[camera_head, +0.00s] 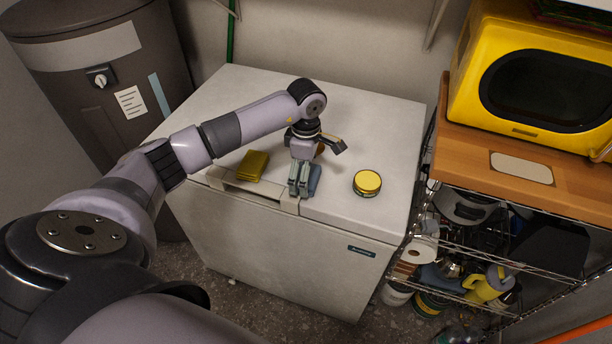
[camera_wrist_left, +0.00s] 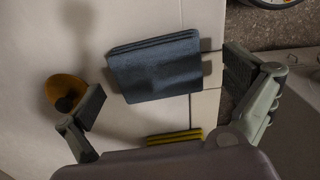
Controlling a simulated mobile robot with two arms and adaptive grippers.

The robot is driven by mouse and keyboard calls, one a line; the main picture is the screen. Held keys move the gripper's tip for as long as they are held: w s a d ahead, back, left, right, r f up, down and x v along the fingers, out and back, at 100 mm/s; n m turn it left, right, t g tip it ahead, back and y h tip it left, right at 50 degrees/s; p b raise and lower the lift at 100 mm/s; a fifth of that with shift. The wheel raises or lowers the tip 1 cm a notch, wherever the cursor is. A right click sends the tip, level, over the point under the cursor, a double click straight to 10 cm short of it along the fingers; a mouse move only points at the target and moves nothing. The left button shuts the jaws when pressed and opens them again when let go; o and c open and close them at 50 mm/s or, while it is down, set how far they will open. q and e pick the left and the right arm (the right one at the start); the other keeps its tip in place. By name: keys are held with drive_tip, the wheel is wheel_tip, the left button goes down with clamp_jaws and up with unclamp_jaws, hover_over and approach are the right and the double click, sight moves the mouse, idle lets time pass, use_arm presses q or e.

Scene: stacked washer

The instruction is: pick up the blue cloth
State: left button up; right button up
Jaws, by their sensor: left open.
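The blue cloth (camera_head: 315,180) lies folded on the white top of the chest appliance, near its front edge, partly hidden behind my left gripper in the head view. In the left wrist view the blue cloth (camera_wrist_left: 157,67) shows as a flat folded square in a stack of layers. My left gripper (camera_head: 303,188) points down over it. In the wrist view the left gripper (camera_wrist_left: 165,88) is open, with one finger on each side of the cloth and nothing held. Whether the fingers touch the cloth I cannot tell. My right gripper is not in view.
A folded yellow cloth (camera_head: 253,166) lies left of the gripper. A yellow-lidded tin (camera_head: 367,183) stands to the right. An orange round item (camera_wrist_left: 65,90) is near one finger in the wrist view. A wooden-topped rack (camera_head: 540,175) with a yellow microwave (camera_head: 535,75) stands at the right.

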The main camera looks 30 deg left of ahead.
use_arm(q)
drive_tip(key=shift+c, duration=0.5)
drive_tip(key=c, duration=1)
drive_tip(key=shift+r, duration=0.1)
wheel_tip(320, 180, up, 20)
drive_tip(key=shift+f+b, duration=0.1)
drive_tip(key=shift+b, duration=0.95)
